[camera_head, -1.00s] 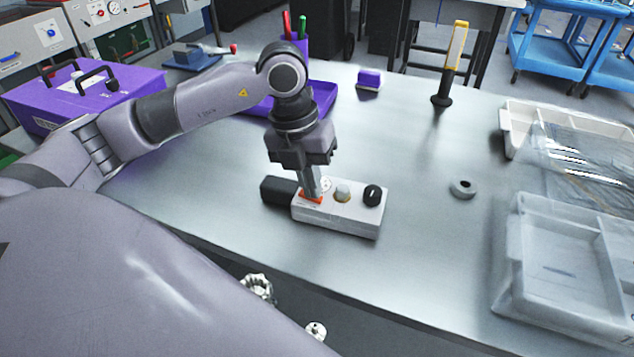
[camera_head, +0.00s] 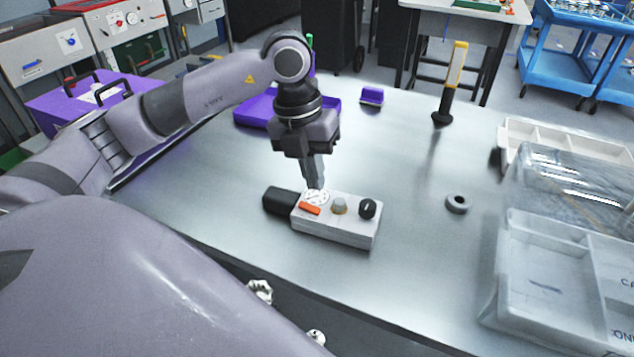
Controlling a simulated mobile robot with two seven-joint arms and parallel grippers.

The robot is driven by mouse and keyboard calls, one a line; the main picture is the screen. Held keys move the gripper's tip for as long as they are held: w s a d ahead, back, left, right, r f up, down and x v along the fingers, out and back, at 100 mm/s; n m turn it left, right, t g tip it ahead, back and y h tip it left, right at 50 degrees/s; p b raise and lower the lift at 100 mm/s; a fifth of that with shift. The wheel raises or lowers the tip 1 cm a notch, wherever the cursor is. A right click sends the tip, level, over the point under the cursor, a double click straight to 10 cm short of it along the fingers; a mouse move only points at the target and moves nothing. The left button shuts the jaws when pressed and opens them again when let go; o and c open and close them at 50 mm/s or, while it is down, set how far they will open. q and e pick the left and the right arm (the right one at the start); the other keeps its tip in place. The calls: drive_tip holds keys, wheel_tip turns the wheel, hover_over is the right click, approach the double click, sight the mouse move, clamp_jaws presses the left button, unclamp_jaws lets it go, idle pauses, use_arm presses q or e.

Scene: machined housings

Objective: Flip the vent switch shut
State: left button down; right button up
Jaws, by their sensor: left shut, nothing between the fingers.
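A small light-grey control box (camera_head: 345,230) with a black end lies on the table. On its top are an orange-red switch (camera_head: 310,208) at the left, a round white dial (camera_head: 317,196) behind it, a grey-beige knob (camera_head: 339,206) and a black knob (camera_head: 367,208). Which of these is the vent switch is not labelled legibly. My left gripper (camera_head: 316,185) points down with its fingers shut and empty. Its tips are at the white dial, just behind the orange-red switch, which shows uncovered. I cannot tell whether the tips touch the box. My right gripper is not in view.
A grey ring (camera_head: 457,203) lies right of the box. A yellow-and-black upright tool (camera_head: 452,80) and a small purple block (camera_head: 372,96) stand farther back. Pale trays (camera_head: 513,240) fill the right side. A purple case (camera_head: 55,105) is at the left. The table between box and trays is mostly clear.

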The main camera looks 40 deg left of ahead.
use_arm(q)
wheel_tip(320, 180, up, 9)
drive_tip(key=d, duration=0.1)
drive_tip(key=shift+w+d+f, duration=0.2)
drive_tip(key=shift+w+d, duration=0.05)
drive_tip(key=shift+w, duration=0.05)
idle(0.4)
